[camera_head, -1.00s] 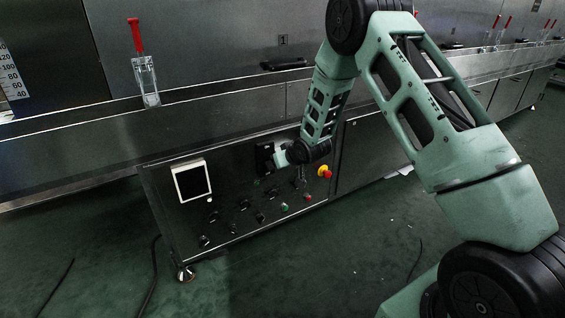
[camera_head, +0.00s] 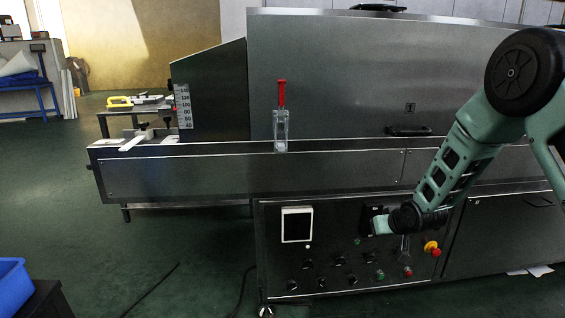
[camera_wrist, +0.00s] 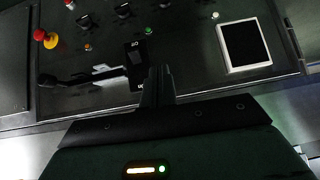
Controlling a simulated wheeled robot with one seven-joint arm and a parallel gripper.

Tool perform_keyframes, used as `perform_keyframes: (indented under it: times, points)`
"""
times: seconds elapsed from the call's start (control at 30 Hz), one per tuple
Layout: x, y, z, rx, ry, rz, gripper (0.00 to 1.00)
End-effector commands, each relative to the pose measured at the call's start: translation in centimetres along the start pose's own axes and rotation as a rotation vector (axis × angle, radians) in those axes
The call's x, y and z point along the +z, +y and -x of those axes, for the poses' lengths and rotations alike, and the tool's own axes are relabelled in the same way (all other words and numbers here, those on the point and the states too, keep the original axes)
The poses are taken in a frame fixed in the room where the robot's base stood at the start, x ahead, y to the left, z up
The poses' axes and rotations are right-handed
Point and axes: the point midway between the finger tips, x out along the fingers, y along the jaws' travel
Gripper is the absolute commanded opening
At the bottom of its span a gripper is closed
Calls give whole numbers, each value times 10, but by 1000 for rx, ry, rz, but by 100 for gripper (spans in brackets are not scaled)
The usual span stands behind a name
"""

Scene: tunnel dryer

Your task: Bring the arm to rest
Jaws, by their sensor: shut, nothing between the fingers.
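My gripper (camera_wrist: 158,80) shows in the wrist view with its dark fingers together and nothing between them. It points at the dark control panel (camera_wrist: 190,68) of the dryer. Its fingertips overlap the edge of a black switch plate (camera_wrist: 137,58) with light lettering; I cannot tell whether they touch it. A dark lever (camera_wrist: 70,78) lies to the left of the plate. In the head view my arm reaches in from the right, bent down, with its end in front of the panel (camera_head: 325,262). The fingers are too small or hidden to make out there.
The panel bears a white-framed screen (camera_head: 297,225), several knobs and a red-and-yellow emergency stop (camera_head: 431,248). A blue bin (camera_head: 12,287) is at lower left. The green floor (camera_head: 190,270) left of the panel is mostly clear.

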Motion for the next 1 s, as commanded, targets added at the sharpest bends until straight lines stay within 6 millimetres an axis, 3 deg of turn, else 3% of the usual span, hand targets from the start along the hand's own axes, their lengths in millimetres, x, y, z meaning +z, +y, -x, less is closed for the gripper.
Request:
perform_keyframes:
  times: [0.03, 0.2, 0.4, 0.6, 0.87, 1.0]
  points:
    - [-4, -32, 22, -31, -36, 19, 0]
    - [21, -123, 104, -123, -212, 101, 0]
    - [79, -196, 213, -210, -421, 247, 0]
    - [140, -221, 300, -247, -585, 390, 0]
    - [205, -216, 382, -251, -739, 548, 0]
    - [178, -217, 405, -251, -743, 540, 0]
